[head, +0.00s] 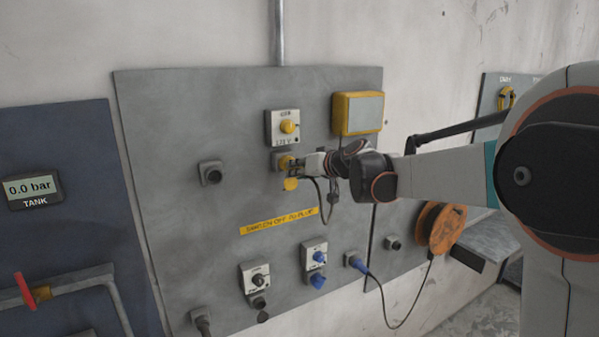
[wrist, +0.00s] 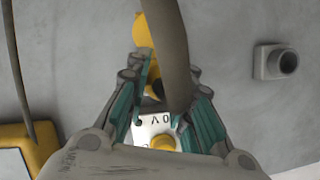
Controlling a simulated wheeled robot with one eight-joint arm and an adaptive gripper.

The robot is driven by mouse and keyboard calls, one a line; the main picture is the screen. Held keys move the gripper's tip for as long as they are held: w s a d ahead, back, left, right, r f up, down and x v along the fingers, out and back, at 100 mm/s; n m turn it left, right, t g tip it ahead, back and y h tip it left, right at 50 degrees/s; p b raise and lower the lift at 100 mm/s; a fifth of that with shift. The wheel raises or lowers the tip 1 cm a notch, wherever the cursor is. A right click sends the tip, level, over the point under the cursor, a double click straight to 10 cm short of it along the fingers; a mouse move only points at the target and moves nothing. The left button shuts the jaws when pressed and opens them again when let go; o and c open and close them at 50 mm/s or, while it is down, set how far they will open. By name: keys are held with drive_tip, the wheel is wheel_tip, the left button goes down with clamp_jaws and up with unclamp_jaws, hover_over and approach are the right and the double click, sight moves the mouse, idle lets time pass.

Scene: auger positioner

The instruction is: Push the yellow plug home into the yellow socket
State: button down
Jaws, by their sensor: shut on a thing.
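The yellow socket (head: 279,161) is on the grey wall panel, below a white plate with a yellow knob. A round yellow flap (head: 290,184) hangs below it; the flap also shows in the wrist view (wrist: 142,30). My gripper (head: 301,165) is at the socket, coming from the right, and is shut on the yellow plug (head: 289,163). In the wrist view the teal-lined fingers and a thick grey cable (wrist: 168,45) cover most of the plug. The plug is at the socket's mouth; I cannot tell how deep it sits.
The yellow knob (head: 288,127) is just above my gripper. A yellow-framed box (head: 358,113) is up and right. A grey socket (head: 210,173) is to the left. Blue connectors (head: 318,268) and a cable reel (head: 441,228) are lower. The cable loops below my gripper.

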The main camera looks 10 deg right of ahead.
drive_tip(key=shift+w, duration=0.1)
drive_tip(key=shift+w, duration=0.15)
drive_tip(key=c, duration=1.3)
unclamp_jaws()
drive_tip(key=shift+w+a, duration=0.1)
drive_tip(key=v, duration=1.2)
drive_tip(key=shift+r, duration=0.1)
